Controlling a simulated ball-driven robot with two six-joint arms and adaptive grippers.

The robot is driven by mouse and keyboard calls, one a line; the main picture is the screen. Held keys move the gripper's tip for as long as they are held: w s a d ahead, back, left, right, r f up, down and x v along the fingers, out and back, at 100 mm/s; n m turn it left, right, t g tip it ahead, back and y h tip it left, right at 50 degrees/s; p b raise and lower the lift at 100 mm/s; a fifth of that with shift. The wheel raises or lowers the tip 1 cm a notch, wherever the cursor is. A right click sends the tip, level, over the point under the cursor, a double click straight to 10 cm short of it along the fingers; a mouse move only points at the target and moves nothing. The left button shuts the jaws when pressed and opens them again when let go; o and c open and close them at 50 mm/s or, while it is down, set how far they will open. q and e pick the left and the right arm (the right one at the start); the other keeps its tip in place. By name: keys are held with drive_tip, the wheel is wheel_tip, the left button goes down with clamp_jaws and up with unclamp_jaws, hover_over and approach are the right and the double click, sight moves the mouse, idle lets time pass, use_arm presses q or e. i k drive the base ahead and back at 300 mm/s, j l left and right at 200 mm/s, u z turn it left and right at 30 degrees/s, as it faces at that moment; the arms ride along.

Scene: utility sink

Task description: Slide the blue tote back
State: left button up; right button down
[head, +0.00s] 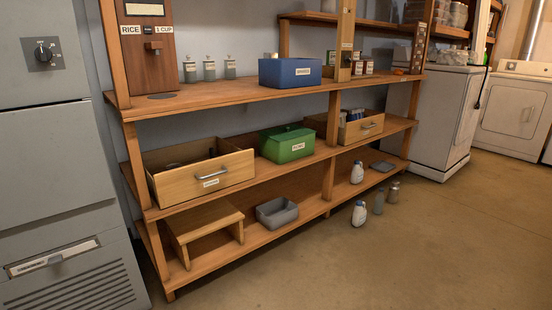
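The blue tote (290,72) sits on the top board of the wooden shelf unit, left of an upright post. It has a white label on its front, and its front face is close to the front edge of the board. Its inside is mostly hidden from this angle. Neither of my grippers shows in the head view.
Several small labelled bottles (210,70) stand left of the tote, beside the rice dispenser (145,45). Below are an open wooden drawer (203,177), a green box (289,143) and a grey bin (277,212). Bottles (359,213) stand on the floor; the floor in front is clear.

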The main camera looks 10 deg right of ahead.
sight(279, 74)
drive_tip(key=i+l+z, duration=0.1)
drive_tip(key=i+z, duration=0.15)
drive_tip(key=i, duration=1.15)
